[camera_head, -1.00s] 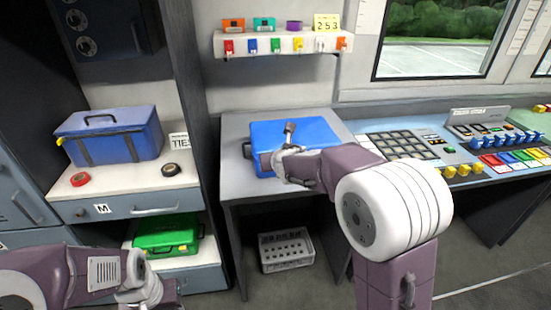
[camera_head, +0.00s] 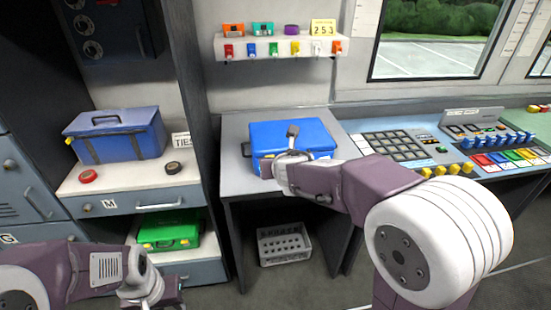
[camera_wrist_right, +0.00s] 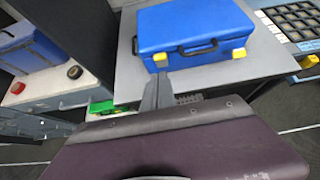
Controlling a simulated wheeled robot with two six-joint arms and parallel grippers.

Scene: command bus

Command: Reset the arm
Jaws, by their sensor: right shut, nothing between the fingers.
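My right arm reaches across the desk in the head view. Its gripper (camera_head: 275,168) is in front of the near side of a blue case (camera_head: 308,132) that lies flat on the desk. In the right wrist view the fingers (camera_wrist_right: 157,92) are together and empty, below the case (camera_wrist_right: 190,32) with its dark handle and yellow latches; I see no grip on the case. My left arm is at the lower left of the head view, with its gripper (camera_head: 155,298) low and partly cut off by the frame edge; its jaw opening is unclear.
The grey desk (camera_head: 236,180) is otherwise clear. A grey crate (camera_head: 285,244) stands under it. A button console (camera_head: 400,145) is on the right. At left, a cabinet holds a blue toolbox (camera_head: 118,140), tape rolls and a green case (camera_head: 168,232). A small shelf (camera_head: 280,46) hangs above.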

